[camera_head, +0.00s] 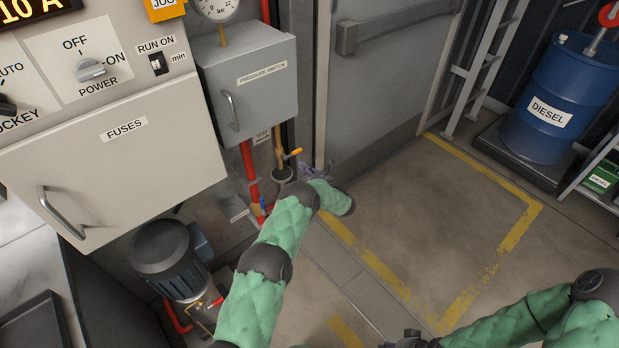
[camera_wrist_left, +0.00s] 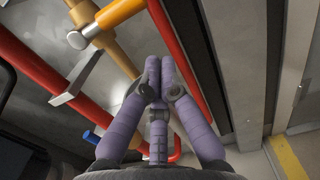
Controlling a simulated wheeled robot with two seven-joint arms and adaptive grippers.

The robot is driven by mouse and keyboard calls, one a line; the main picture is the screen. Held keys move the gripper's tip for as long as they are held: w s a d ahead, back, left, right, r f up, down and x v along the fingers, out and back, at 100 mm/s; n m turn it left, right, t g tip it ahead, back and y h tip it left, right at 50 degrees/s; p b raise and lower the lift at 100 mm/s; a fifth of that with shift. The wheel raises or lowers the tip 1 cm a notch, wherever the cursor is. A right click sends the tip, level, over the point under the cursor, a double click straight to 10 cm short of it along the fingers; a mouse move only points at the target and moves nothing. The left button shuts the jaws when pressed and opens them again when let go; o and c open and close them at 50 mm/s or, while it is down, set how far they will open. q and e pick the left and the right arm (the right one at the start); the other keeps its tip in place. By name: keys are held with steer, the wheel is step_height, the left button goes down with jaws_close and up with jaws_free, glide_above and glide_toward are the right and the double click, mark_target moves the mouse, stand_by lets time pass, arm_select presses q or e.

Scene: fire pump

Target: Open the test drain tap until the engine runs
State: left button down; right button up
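The test drain tap (camera_head: 293,154) has a yellow lever on a brass pipe, below the grey pressure switch box. In the left wrist view the yellow lever (camera_wrist_left: 118,13) and its brass body are at the upper left. My left gripper (camera_head: 308,169) is just below and right of the tap in the head view. In the left wrist view the purple fingers of my left gripper (camera_wrist_left: 161,62) come together at their tips, with nothing seen between them. The lever is apart from the fingers. My right gripper is at the bottom edge (camera_head: 408,341), mostly cut off.
A red pipe (camera_head: 249,165) runs beside the tap; red pipes and a blue lever (camera_wrist_left: 91,137) show in the left wrist view. The pressure switch box (camera_head: 252,85) hangs above. A pump motor (camera_head: 165,258) stands below. The floor (camera_head: 420,215) inside the yellow lines is clear.

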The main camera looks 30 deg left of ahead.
mark_target(292, 153)
arm_select(q)
steer(key=shift+a+r, duration=0.15)
steer(key=shift+r, duration=1.25)
steer(key=shift+r, duration=0.1)
